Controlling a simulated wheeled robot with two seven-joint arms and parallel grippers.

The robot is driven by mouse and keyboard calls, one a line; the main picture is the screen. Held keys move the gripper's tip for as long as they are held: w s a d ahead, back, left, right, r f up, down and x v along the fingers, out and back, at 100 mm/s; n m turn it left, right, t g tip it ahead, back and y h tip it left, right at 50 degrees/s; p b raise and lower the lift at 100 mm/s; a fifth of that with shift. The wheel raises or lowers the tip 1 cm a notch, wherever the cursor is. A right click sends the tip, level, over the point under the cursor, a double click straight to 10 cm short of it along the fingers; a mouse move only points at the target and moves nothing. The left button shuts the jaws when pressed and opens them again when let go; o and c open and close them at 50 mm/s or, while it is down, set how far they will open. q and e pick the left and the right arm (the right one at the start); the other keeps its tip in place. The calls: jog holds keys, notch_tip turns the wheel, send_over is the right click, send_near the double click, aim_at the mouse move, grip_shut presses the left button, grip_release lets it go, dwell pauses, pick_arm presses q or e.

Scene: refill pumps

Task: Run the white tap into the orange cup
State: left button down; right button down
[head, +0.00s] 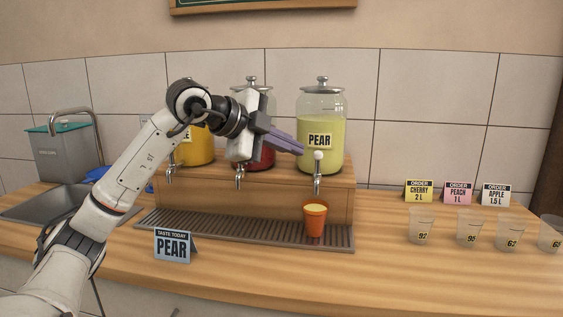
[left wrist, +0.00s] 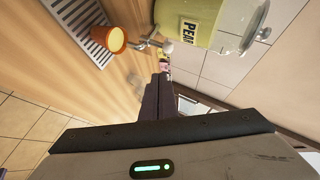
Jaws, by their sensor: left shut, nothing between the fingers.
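The jar labelled PEAR (head: 321,130) holds pale yellow-green liquid and stands on the wooden riser. Its tap (head: 317,184) has a round white knob (head: 318,155) on top. The orange cup (head: 315,222) stands upright on the drip grate below this tap, with pale yellow liquid in it; I cannot make out a stream. My left gripper (head: 303,149) is shut and empty, its purple fingertips just left of the white knob; whether they touch cannot be told. The left wrist view also shows the fingers (left wrist: 161,82), the cup (left wrist: 117,40) and the knob (left wrist: 168,47). My right gripper is not in view.
An orange jar (head: 197,146) and a red jar (head: 262,157) stand left, partly behind my arm. The drip grate (head: 250,230) runs below. A PEAR sign (head: 173,246) stands in front. Several clear cups (head: 421,228) and order cards (head: 419,191) stand right. A sink (head: 50,205) is left.

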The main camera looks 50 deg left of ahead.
pick_arm(q)
jog(key=shift+s+d+r+b, duration=0.15)
jog(key=shift+s+b, duration=0.3)
jog(key=shift+s, duration=0.9)
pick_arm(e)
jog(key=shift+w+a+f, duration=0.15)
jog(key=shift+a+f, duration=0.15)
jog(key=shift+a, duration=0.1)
